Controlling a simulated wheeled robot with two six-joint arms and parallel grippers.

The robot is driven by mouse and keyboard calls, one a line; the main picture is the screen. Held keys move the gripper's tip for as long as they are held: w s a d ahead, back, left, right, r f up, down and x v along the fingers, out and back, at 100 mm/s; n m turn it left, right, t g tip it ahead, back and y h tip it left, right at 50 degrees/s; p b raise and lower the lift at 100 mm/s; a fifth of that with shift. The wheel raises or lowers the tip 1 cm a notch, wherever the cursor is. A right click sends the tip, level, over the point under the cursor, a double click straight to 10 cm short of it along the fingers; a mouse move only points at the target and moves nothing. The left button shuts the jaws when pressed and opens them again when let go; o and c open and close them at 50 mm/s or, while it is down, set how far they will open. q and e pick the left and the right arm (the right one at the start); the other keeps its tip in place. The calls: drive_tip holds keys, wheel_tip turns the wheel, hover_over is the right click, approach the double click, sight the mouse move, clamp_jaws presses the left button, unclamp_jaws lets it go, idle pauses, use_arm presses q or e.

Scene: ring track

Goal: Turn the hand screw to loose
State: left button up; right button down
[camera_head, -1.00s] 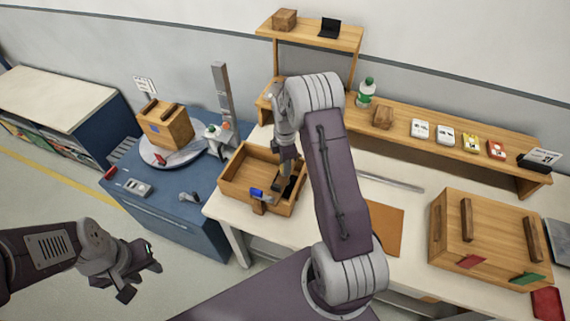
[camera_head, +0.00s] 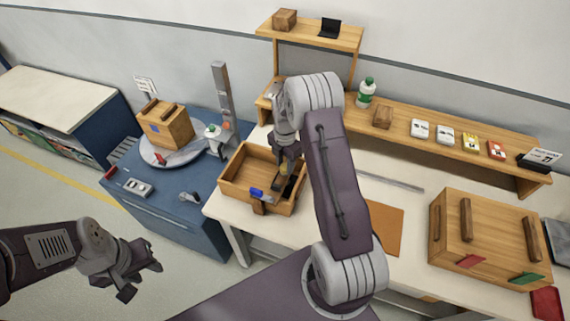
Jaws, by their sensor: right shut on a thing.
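An open wooden box (camera_head: 235,197) stands on the white table near the middle. My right gripper (camera_head: 286,170) reaches down into its right part and is shut on a small yellowish piece (camera_head: 284,168), which may be the hand screw; the fingers and arm partly hide it. A dark strip-shaped part lies in the box beside the fingertips. A blue piece (camera_head: 257,192) sits at the box's front wall. My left gripper (camera_head: 143,274) is open and empty over the floor at the lower left.
A wooden crate (camera_head: 168,130) stands on a round turntable on the blue cabinet, by a grey post (camera_head: 222,92). Another crate (camera_head: 480,228) and an orange mat (camera_head: 384,229) lie to the right. A shelf (camera_head: 430,145) with small boxes and a bottle runs behind.

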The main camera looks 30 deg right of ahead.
sight(285, 166)
drive_tip(key=shift+w+r, duration=0.15)
drive_tip(key=c, duration=1)
unclamp_jaws()
drive_tip(key=shift+o, duration=0.2)
wheel_tip(285, 166, up, 9)
drive_tip(key=b, duration=0.1)
drive_tip(key=shift+b, duration=0.35)
